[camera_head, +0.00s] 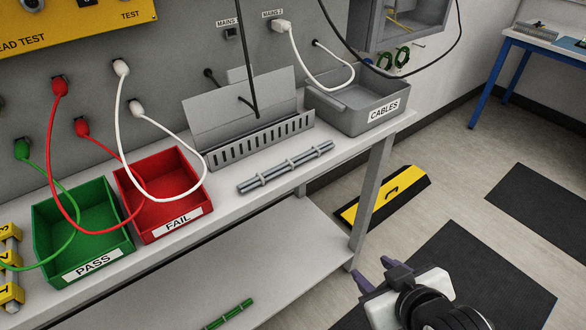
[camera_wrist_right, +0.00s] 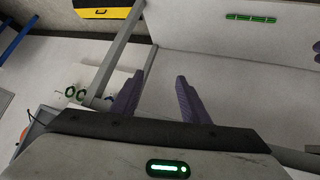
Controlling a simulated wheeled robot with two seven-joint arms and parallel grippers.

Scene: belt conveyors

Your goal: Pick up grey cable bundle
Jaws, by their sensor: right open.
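The grey cable bundle (camera_head: 287,167) lies on the grey bench top, in front of the slotted grey holder, in the head view. It is a long bundle with bands around it, lying at a slant. My right gripper (camera_head: 377,273) is open and empty, with purple fingers, off the bench's front edge at the lower right, well apart from the bundle. Its fingers also show in the right wrist view (camera_wrist_right: 159,78) with nothing between them. I cannot make out the grey bundle in that view.
A grey CABLES bin (camera_head: 361,108) stands right of the slotted holder (camera_head: 262,138). Red FAIL (camera_head: 176,222) and green PASS (camera_head: 95,267) bins stand to the left, with cables hanging over them. A green bundle (camera_head: 230,314) lies on the lower shelf. A bench leg (camera_head: 371,195) stands near my right gripper.

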